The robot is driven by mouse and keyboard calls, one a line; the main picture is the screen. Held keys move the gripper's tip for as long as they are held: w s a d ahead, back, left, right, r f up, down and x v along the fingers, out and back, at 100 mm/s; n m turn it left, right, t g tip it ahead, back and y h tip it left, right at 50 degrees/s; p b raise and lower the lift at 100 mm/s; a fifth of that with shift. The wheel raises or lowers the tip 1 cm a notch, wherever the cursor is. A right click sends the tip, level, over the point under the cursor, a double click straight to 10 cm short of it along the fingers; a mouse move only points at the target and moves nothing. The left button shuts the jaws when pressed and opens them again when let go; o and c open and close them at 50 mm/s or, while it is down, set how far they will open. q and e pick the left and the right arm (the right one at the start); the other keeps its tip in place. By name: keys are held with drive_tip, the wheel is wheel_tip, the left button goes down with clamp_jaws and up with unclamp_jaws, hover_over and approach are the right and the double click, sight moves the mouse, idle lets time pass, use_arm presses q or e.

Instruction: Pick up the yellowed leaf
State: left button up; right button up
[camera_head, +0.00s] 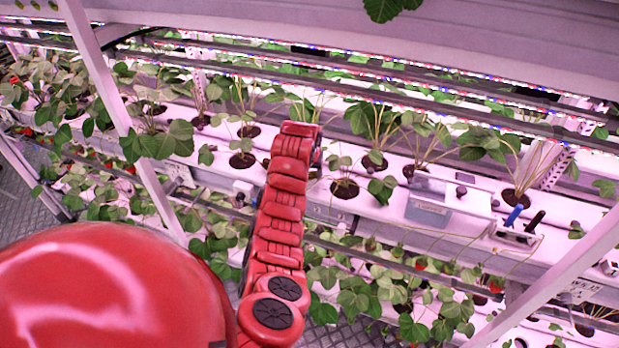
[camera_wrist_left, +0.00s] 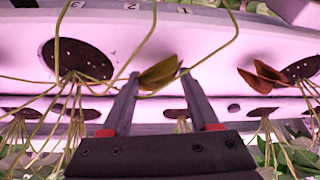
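In the left wrist view, a yellowed, olive-tinged leaf (camera_wrist_left: 160,74) shows between the tips of my left gripper (camera_wrist_left: 159,78). The two dark fingers are spread apart, one on each side of the leaf, with no clear grip on it. I cannot tell how far beyond the tips it lies. A second, brownish-red leaf (camera_wrist_left: 264,77) is to the right of the fingers. In the head view my red left arm reaches to the upper white planting gutter (camera_head: 385,207); its fingers are mostly hidden by the arm, and the yellowed leaf cannot be made out. My right gripper is not in view.
Long thin stems cross in front of the fingers from a planting hole (camera_wrist_left: 78,60) at left. In the head view a grey-blue box (camera_head: 428,211) and a holder with pens (camera_head: 516,232) are right of the arm. Slanted white posts (camera_head: 560,285) and light bars (camera_head: 400,75) frame the rack.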

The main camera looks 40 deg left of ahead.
use_arm(q)
drive_tip(key=c, duration=0.3)
drive_tip(key=shift+c, duration=0.2)
drive_tip(key=shift+r+b, duration=0.6)
drive_tip(key=shift+b, duration=0.25)
wheel_tip(320, 180, up, 2)
drive_tip(key=shift+s+a+r+b, duration=0.1)
drive_tip(key=shift+s+b, duration=0.05)
drive_tip(key=shift+b, duration=0.7)
drive_tip(key=shift+s+b, duration=0.6)
drive_tip(key=shift+s, duration=0.6)
drive_tip(key=s+r, duration=0.1)
drive_tip(key=s, duration=1.2)
drive_tip(key=shift+s+r+b, duration=0.2)
drive_tip(key=shift+r+b, duration=0.1)
